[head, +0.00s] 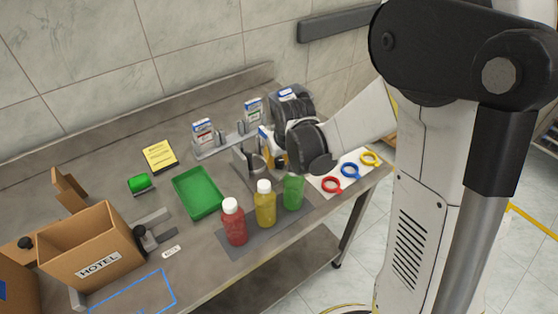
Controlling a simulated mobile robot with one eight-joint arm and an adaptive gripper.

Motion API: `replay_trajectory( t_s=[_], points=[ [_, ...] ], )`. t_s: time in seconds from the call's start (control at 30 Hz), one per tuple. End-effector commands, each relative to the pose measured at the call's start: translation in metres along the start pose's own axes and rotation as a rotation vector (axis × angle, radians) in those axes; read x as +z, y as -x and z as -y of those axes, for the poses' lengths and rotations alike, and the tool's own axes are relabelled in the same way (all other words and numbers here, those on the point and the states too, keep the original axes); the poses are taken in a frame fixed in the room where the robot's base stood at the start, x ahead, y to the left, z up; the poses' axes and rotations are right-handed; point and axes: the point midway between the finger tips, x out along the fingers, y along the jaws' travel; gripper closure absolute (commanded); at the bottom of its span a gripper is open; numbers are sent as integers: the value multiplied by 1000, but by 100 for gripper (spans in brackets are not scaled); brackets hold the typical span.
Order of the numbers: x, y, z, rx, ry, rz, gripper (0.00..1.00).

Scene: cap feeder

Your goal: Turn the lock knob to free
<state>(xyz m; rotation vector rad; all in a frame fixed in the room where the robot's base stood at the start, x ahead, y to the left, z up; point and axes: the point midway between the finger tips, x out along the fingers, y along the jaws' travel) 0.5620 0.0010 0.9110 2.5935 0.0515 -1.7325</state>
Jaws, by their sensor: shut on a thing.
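My arm comes in from the upper right, and its black wrist hangs over the far right part of the steel bench (210,258). The wrist covers what is behind and below it. I cannot make out my gripper's fingers or what they hold. I cannot identify the lock knob or how it is turned.
A red bottle (234,224), a yellow bottle (265,206) and a green bottle (293,193) stand close below the wrist. Coloured rings, including a blue ring (349,170), lie to the right. A green tray (196,194) and a HOTEL box (97,262) are left.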

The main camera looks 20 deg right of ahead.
Motion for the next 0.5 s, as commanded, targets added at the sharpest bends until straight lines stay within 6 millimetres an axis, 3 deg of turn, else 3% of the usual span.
replay_trajectory(
  t_s=[0.5],
  points=[
    [0,0,0,51,-125,0,100]
  ],
)
